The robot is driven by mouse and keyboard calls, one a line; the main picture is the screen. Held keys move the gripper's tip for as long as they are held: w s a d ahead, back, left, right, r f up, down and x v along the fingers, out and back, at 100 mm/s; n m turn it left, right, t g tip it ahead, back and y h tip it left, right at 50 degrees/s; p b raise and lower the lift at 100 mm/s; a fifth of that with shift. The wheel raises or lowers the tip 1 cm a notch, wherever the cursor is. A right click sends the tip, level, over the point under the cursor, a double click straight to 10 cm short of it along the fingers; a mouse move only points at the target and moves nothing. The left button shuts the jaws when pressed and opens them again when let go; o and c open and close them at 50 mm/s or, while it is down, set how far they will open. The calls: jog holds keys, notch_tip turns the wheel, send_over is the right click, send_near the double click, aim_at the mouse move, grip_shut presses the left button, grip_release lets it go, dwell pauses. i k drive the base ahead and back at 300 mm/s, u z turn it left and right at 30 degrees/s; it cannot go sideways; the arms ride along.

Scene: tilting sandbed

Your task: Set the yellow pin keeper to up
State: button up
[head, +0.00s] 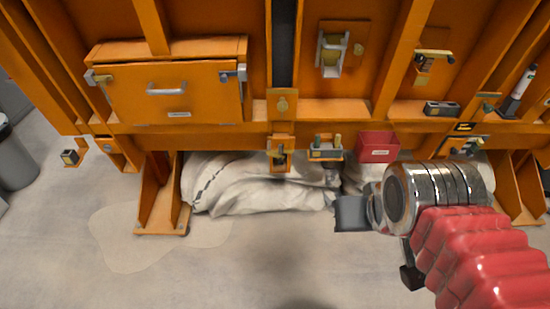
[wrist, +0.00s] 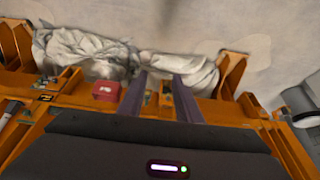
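A small yellow fitting (head: 281,156) hangs on the lower orange rail, below a plate with a round yellow knob (head: 282,105). A yellow latch (head: 424,62) with a dark-tipped handle is on the upper right panel. I cannot tell for certain which of these is the pin keeper, or its setting. My gripper (head: 352,213) is in front of the frame, low and right of the hanging fitting, touching nothing that I can see. In the wrist view my gripper (wrist: 161,98) shows two grey fingers apart, with nothing clearly held; small fittings on the rail show between them.
A red bin (head: 378,147) and a small holder with pegs (head: 325,148) are on the lower rail. White sacks (head: 260,182) lie beneath. A drawer box (head: 175,90) with a grey handle is at upper left. The floor in front is clear.

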aim_at(275, 155)
jog(key=z, duration=1)
jog(key=i, duration=1.85)
jog(key=u, duration=1.1)
